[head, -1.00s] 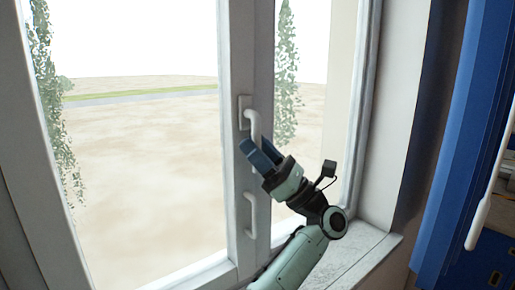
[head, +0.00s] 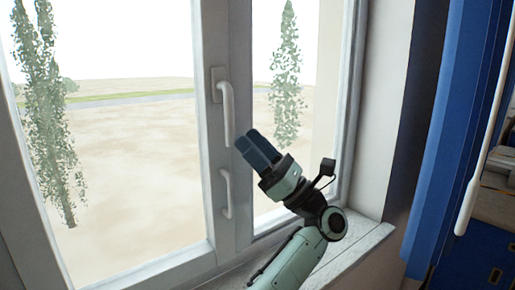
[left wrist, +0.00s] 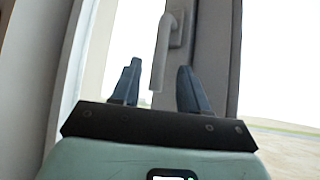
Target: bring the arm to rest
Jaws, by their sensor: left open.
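My left gripper (head: 257,147) is in front of the window, just right of the middle post, with its blue fingers pointing up and left. In the left wrist view my left gripper (left wrist: 158,88) has its two fingers apart with nothing held between them. The white upper window handle (head: 227,113) hangs down on the middle post, left of and apart from the fingertips. It shows beyond and between the fingers in the left wrist view (left wrist: 163,48). My right gripper is not in view.
A lower white handle (head: 227,194) is on the same post. A windowsill (head: 345,245) runs below the window. At the right stand a blue panel (head: 440,130) and a blue cabinet (head: 480,262) with a long white bar handle (head: 468,207) in front.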

